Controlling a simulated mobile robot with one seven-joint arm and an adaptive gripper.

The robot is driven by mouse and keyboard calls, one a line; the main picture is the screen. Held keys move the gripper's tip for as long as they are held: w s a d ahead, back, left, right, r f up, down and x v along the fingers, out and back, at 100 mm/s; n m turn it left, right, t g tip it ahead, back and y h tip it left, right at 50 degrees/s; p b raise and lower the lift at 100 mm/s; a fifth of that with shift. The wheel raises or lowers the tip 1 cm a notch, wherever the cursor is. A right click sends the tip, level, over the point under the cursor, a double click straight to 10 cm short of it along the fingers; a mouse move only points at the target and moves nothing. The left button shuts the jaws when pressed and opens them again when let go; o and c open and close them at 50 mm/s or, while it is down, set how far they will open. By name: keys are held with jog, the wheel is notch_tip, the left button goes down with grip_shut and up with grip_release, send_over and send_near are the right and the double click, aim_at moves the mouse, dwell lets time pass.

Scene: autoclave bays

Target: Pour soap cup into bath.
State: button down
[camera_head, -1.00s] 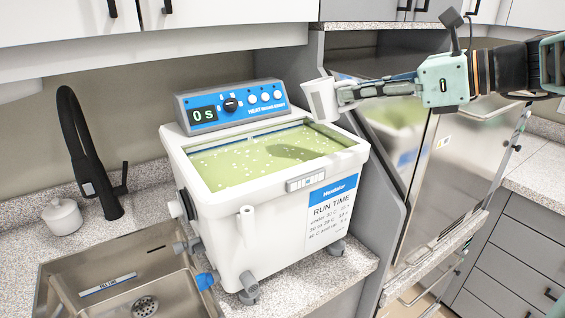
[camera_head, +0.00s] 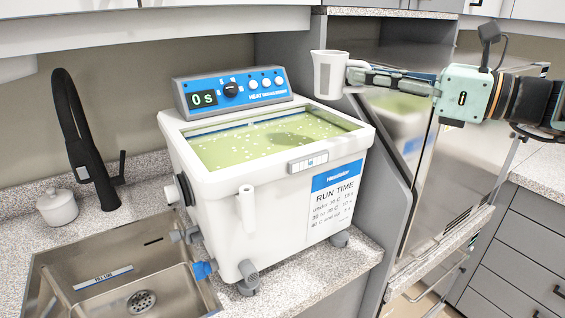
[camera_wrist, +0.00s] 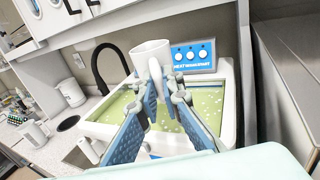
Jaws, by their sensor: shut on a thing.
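My gripper (camera_head: 358,76) is shut on a white cup (camera_head: 329,75) and holds it in the air, close to upright, above the back right corner of the bath. In the wrist view the cup (camera_wrist: 151,58) sits between the two fingertips (camera_wrist: 157,84). The cup's inside cannot be made out. The bath (camera_head: 222,183) is a white tank on the counter, filled with green liquid (camera_head: 250,143) with white flecks. Its blue control panel (camera_head: 236,91) reads "0 s".
A steel sink (camera_head: 68,263) with a black faucet (camera_head: 88,150) is at the left. A small white lidded jar (camera_head: 60,210) stands behind the sink. A steel autoclave door (camera_head: 445,190) stands right of the bath, under my arm. Cabinets hang above.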

jog(key=s+d+r+p, duration=0.1)
jog(key=s+d+p, duration=0.2)
jog(key=s+d, duration=0.2)
jog(key=s, duration=0.3)
jog(key=shift+d+r, duration=0.25)
jog(key=shift+r, duration=0.05)
